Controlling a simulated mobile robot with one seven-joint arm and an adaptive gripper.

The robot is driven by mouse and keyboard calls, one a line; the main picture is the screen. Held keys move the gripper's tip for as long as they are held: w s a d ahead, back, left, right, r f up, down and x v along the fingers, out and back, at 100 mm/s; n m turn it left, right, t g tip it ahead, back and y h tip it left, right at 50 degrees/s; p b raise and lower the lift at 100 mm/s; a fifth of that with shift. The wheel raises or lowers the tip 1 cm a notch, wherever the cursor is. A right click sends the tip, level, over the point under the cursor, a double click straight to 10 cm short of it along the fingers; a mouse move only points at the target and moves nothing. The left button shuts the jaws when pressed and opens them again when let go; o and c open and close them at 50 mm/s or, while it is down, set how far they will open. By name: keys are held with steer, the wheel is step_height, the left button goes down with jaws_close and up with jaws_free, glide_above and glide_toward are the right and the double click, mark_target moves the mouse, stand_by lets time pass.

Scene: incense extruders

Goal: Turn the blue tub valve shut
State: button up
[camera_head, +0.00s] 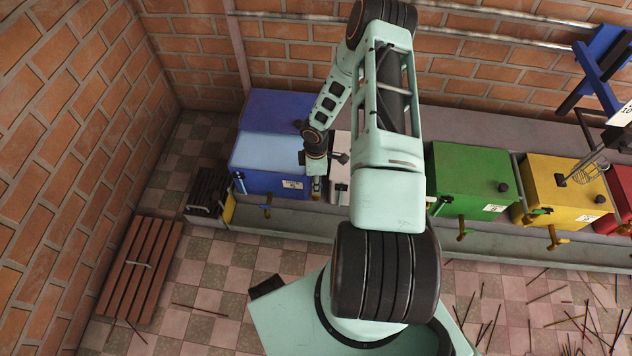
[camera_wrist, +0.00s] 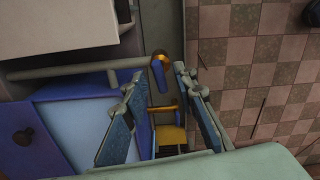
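The blue tub (camera_head: 270,150) stands at the left end of the row, and its lid and side also show at the lower left of the wrist view (camera_wrist: 75,125). In the wrist view a valve with a blue lever and brass end (camera_wrist: 158,74) lies just beyond and between my fingertips. My gripper (camera_head: 316,188) is at the tub's right front edge. In the wrist view my gripper (camera_wrist: 158,80) has its two fingers apart, with nothing held. I cannot tell whether the fingers touch the lever.
A white tub (camera_wrist: 60,30) stands beside the blue one, partly hidden by my arm in the head view. Green (camera_head: 470,175) and yellow (camera_head: 565,185) tubs stand further right. A slatted wooden board (camera_head: 140,270) lies at the left. Thin sticks are scattered on the tiled floor.

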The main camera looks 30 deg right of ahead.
jaws_close()
steer(key=shift+m+b, duration=0.55)
steer(key=shift+m, duration=0.55)
steer(key=shift+o, duration=0.2)
jaws_free()
step_height(320, 180, up, 12)
